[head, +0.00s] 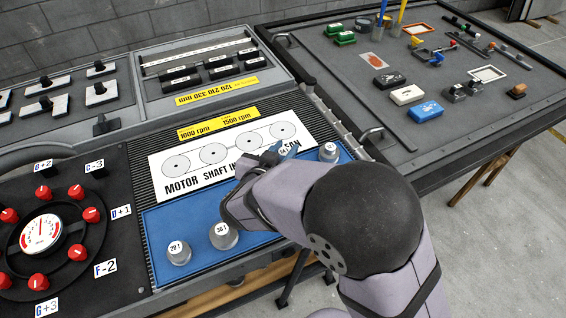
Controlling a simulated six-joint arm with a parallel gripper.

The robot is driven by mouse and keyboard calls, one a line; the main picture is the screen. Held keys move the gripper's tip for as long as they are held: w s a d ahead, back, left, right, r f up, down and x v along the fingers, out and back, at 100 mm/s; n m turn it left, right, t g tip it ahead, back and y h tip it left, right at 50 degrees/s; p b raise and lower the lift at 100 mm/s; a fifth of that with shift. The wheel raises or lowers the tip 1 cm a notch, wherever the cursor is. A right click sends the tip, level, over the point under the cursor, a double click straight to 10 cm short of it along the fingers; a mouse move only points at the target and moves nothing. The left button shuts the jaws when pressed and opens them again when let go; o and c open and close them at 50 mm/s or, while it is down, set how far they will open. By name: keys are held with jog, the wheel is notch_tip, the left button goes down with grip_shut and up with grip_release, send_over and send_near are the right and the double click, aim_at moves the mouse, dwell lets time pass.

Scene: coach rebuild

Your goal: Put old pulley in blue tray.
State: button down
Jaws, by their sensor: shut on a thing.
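The blue tray (188,220) lies along the front of the console, below the white motor shaft panel. Grey pulleys marked 28 T (177,252) and 36 T (223,236) stand at its left end. Another grey pulley (328,152) stands at its right end. My gripper (268,157) is over the upper edge of the tray, by the white panel. It is shut on a pulley (285,150), of which only a small light top with a partly readable mark shows beside the fingers. My wrist hides the rest and the middle of the tray.
The white motor shaft panel (180,190) with several printed discs lies behind the tray. A dial with red knobs (42,234) is at left. Black blocks (220,73) sit in the rack behind. A dark table (380,105) with small parts stands at right.

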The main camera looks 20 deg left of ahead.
jog(key=shift+f, duration=1.95)
jog(key=shift+f, duration=0.1)
jog(key=c, duration=1.5)
grip_release()
jog(key=shift+s, duration=0.1)
jog(key=v, duration=1.2)
